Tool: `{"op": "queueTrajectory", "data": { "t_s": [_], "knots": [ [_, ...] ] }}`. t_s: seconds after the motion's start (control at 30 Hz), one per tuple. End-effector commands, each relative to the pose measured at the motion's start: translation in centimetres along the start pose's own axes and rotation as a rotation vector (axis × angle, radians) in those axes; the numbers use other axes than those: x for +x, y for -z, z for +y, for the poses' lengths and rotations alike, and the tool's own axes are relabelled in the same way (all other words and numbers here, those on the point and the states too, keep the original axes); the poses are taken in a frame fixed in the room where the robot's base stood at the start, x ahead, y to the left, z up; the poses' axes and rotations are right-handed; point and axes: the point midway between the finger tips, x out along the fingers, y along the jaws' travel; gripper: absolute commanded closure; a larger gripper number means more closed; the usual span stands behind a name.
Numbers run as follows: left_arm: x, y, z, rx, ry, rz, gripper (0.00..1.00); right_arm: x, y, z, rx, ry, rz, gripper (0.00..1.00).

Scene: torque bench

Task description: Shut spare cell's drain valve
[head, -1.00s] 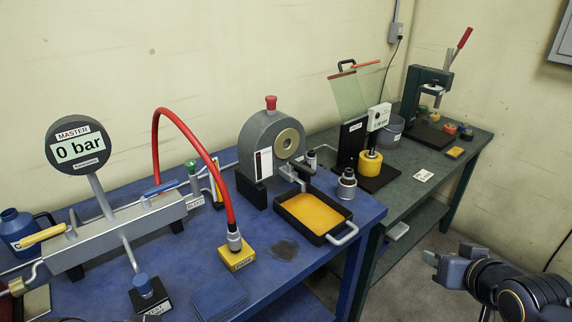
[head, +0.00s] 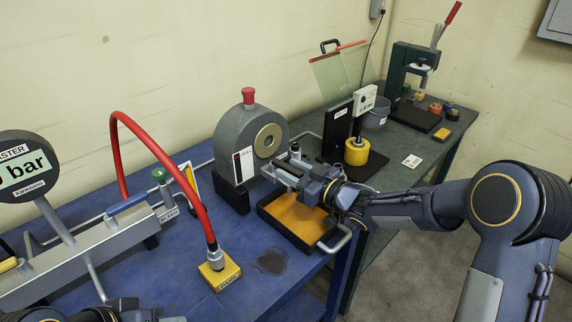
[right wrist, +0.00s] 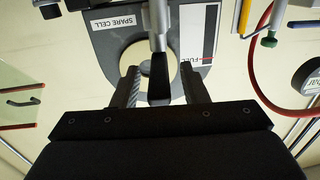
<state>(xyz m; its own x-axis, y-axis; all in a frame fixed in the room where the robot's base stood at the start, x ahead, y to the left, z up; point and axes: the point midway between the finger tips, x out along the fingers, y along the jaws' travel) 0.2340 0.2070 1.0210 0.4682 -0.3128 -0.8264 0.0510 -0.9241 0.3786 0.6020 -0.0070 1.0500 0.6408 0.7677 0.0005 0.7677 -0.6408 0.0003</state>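The spare cell (head: 235,130) is a grey round housing with a brass ring and red cap, on the blue bench. Its "SPARE CELL" label shows upside down in the right wrist view (right wrist: 117,23). Its drain valve, a silver pipe with a black lever (right wrist: 159,78), is mostly hidden by my gripper in the head view. My right gripper (head: 289,170) is at the valve, above the tray. In the right wrist view its fingers (right wrist: 161,80) stand apart, one on each side of the lever, with small gaps. My left gripper (head: 140,311) shows only partly at the bottom edge.
An orange-filled tray (head: 327,245) sits under my right gripper. A red hose (head: 178,158) arches to a yellow block (head: 219,275) on the left. A yellow weight (head: 357,152) on a black stand is close behind my right gripper. The master gauge (head: 22,172) stands far left.

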Motion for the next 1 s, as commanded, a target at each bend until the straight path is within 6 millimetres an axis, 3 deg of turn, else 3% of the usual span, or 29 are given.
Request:
{"op": "queueTrajectory", "data": {
  "t_s": [0.2, 0.47, 0.77, 1.0],
  "knots": [
    [-0.4, 0.2, 0.2, 0.000, 0.000, 0.000, 0.64, 1.9, 0.0, 0.1, 0.000, -0.002, -0.002, 0.60],
    [-0.4, 0.2, 0.2, 0.000, 0.000, 0.000, 0.64, 2.0, 0.0, 0.1, -0.001, -0.003, -0.001, 0.60],
    [-0.4, 0.2, 0.2, 0.000, 0.000, 0.000, 0.64, 2.0, 0.0, 0.1, 0.000, -0.003, -0.001, 0.98],
    [-0.4, 0.2, 0.2, 0.000, 0.000, 0.000, 0.64, 1.9, 0.0, 0.1, 0.000, -0.003, -0.001, 1.00]
  ]
}}
